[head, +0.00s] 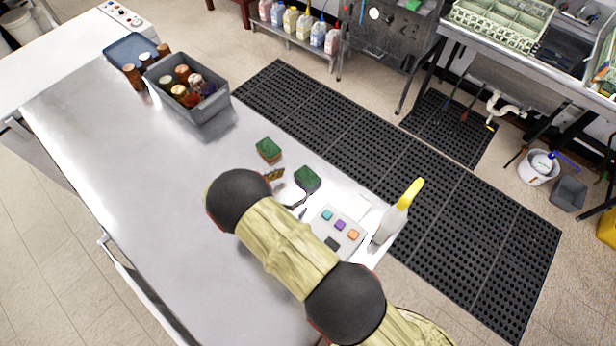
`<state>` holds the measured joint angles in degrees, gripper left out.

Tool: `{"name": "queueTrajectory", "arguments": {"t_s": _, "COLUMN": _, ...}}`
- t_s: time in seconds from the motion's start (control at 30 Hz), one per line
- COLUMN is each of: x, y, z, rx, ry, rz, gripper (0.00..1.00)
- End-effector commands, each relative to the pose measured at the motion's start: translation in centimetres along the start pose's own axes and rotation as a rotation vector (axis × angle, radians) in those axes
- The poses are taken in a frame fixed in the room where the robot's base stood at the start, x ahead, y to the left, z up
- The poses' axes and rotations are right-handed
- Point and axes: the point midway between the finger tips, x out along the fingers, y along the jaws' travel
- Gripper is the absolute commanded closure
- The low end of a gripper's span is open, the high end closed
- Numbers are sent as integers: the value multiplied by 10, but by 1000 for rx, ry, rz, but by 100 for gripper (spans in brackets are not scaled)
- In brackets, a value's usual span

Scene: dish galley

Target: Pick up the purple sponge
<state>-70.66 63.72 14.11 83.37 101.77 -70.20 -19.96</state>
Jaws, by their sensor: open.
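A small purple block (340,224), which looks like the purple sponge, sits on a light grey tray or panel (326,231) near the right edge of the steel table. Teal (327,215), orange (352,234) and dark (333,243) blocks are beside it. My gripper (290,195) is mostly hidden behind my arm, up and left of the purple block and apart from it. It appears open and empty, though its fingertips are hard to make out.
Two green-topped sponges (268,150) (307,178) lie by the table edge, one close to my gripper. A yellow-topped spray bottle (397,215) stands right of the panel. A grey bin of jars (207,105) is at the far left. The left part of the steel table (150,200) is clear.

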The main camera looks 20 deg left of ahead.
Motion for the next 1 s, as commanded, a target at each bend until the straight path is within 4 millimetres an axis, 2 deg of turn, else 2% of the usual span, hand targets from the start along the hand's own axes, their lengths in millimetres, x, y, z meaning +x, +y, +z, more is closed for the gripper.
{"name": "queueTrajectory", "arguments": {"t_s": 0.3, "x": 42, "y": 1, "z": -2, "rx": 0, "ry": 0, "rz": 2, "gripper": 7}}
{"name": "queueTrajectory", "arguments": {"t_s": 0.4, "x": 48, "y": 0, "z": -2, "rx": 0, "ry": 0, "rz": 0, "gripper": 7}}
{"name": "queueTrajectory", "arguments": {"t_s": 0.6, "x": 48, "y": 0, "z": -2, "rx": 0, "ry": 0, "rz": -1, "gripper": 7}}
{"name": "queueTrajectory", "arguments": {"t_s": 1.0, "x": 48, "y": 0, "z": -2, "rx": 0, "ry": 0, "rz": 0, "gripper": 30}}
